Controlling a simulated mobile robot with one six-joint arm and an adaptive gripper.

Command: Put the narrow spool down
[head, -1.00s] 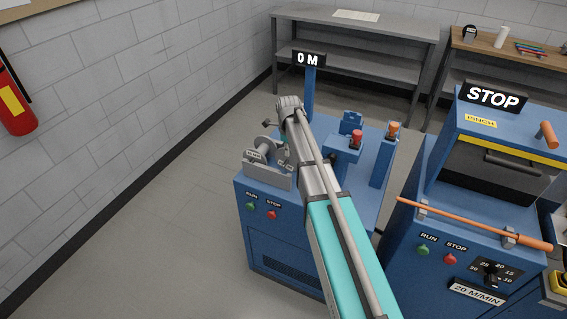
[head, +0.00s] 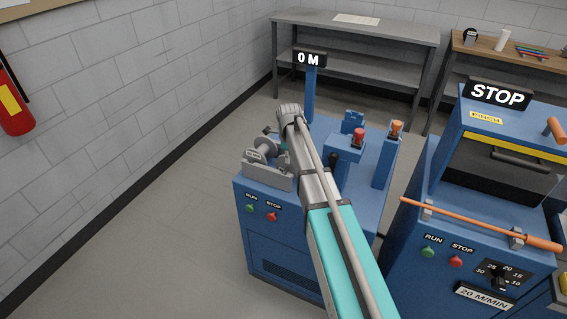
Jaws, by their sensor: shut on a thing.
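My arm reaches over the small blue machine (head: 290,232) with the "0 M" sign. My gripper (head: 274,137) is at the machine's left end, low beside the grey wrist, and mostly hidden by it. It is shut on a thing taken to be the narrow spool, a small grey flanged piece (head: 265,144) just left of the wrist. The spool is close over a grey holder (head: 268,180) at the machine's front left top edge. I cannot tell whether spool and holder touch.
Red and orange knobs (head: 359,136) stand on posts right of my arm. A second blue machine (head: 415,215) with a "STOP" sign and an orange rod (head: 475,222) stands at the right. A grey bench (head: 355,32) is behind. Floor at the left is clear.

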